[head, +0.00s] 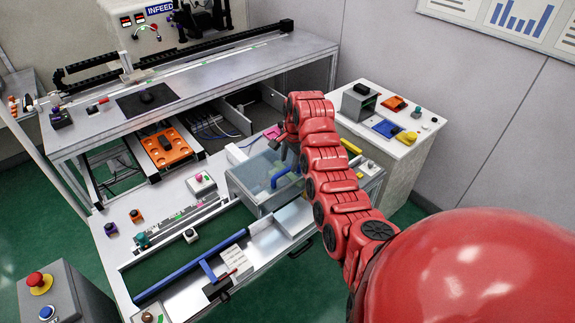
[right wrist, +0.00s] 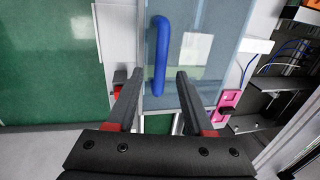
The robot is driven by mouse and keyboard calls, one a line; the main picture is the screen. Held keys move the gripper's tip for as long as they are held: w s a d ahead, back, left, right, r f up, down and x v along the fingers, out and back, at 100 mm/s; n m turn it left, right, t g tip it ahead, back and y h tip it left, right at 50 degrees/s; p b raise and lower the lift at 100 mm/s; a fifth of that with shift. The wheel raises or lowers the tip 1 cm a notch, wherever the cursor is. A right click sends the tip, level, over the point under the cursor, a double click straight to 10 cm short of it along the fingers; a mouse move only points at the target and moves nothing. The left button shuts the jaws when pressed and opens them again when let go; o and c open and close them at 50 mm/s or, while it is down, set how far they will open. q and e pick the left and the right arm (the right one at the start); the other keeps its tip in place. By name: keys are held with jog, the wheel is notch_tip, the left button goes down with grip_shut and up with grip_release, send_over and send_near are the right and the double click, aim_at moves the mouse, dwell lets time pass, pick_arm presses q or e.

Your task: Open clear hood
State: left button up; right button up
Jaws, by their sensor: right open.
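The clear hood (head: 250,181) is a see-through box on the lower workbench, with a blue bar handle (head: 288,177) on it. It looks closed. My right gripper (head: 278,150) is at the hood's far side, partly hidden by my red arm. In the right wrist view the hood (right wrist: 203,75) fills the upper middle, and the blue handle (right wrist: 161,50) stands upright in the picture. The open fingers of my right gripper (right wrist: 159,76) lie to either side of the handle's lower end. I cannot tell whether they touch it. My left gripper is not in view.
A raised grey bench (head: 215,75) stands behind, with an orange tray (head: 172,158) beneath it. A white side table (head: 400,150) with small parts is at right. A pink part (right wrist: 230,100) lies beside the right finger. A red-button box (head: 70,290) stands at front left.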

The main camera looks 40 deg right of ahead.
aim_at(287, 169)
jog(key=shift+w+a+f+p, duration=0.1)
jog(key=shift+w+f+p, duration=0.1)
jog(key=shift+f, duration=0.65)
jog(key=shift+w+f+p, duration=0.15)
jog(key=shift+f, duration=0.65)
grip_shut()
